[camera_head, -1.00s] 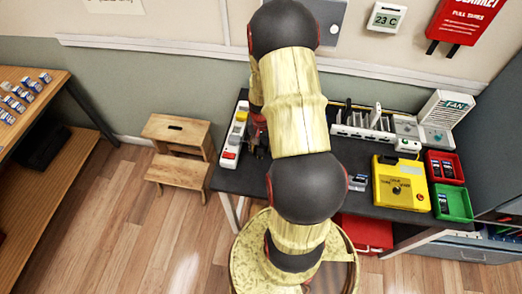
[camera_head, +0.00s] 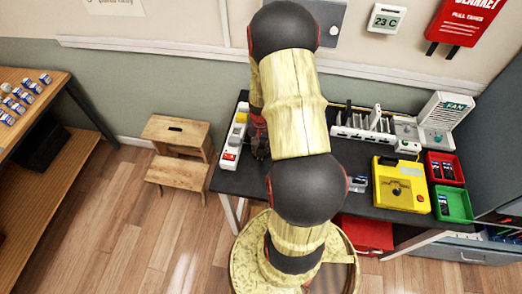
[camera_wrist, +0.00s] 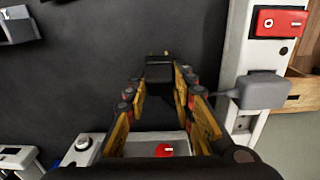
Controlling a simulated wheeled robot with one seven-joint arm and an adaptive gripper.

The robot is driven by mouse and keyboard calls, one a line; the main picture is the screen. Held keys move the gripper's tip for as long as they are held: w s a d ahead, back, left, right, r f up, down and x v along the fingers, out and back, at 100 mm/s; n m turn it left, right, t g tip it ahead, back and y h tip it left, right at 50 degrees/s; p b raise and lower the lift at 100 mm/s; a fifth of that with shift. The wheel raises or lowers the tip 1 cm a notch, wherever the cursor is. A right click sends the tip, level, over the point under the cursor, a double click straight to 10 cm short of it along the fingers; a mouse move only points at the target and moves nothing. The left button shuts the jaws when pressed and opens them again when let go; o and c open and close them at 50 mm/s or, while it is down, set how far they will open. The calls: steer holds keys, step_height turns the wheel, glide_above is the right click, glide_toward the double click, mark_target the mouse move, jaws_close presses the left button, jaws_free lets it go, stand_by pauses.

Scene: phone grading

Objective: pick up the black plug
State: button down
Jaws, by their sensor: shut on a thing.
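The black plug (camera_wrist: 160,70) is between the fingertips of my gripper (camera_wrist: 162,82) in the wrist view, and a small brass-coloured tip shows at its far end. My gripper is shut on it over the dark tabletop (camera_wrist: 90,80). I cannot tell how high the plug is above the top. In the head view my gripper (camera_head: 260,145) is dark and partly hidden behind my arm, just right of the white power strip (camera_head: 231,148). The plug cannot be made out there.
A grey plug (camera_wrist: 264,93) sits in the power strip, right of my fingers, near a red switch (camera_wrist: 280,21). The yellow device (camera_head: 401,183), red tray (camera_head: 445,167) and green tray (camera_head: 453,203) stand at the table's right. A wooden step stool (camera_head: 177,155) stands left.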

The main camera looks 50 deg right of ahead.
mark_target(262, 148)
steer(key=shift+r, duration=0.15)
steer(key=shift+r, duration=0.25)
steer(key=r, duration=0.2)
steer(key=r+p, duration=0.1)
steer(key=shift+s+r, duration=0.15)
steer(key=shift+s, duration=0.1)
steer(key=s+a+r+p, duration=0.2)
steer(key=s+a+r, duration=0.2)
steer(key=s+r, duration=0.5)
steer(key=s, duration=0.4)
steer(key=shift+a, duration=0.15)
steer(key=shift+a, duration=0.1)
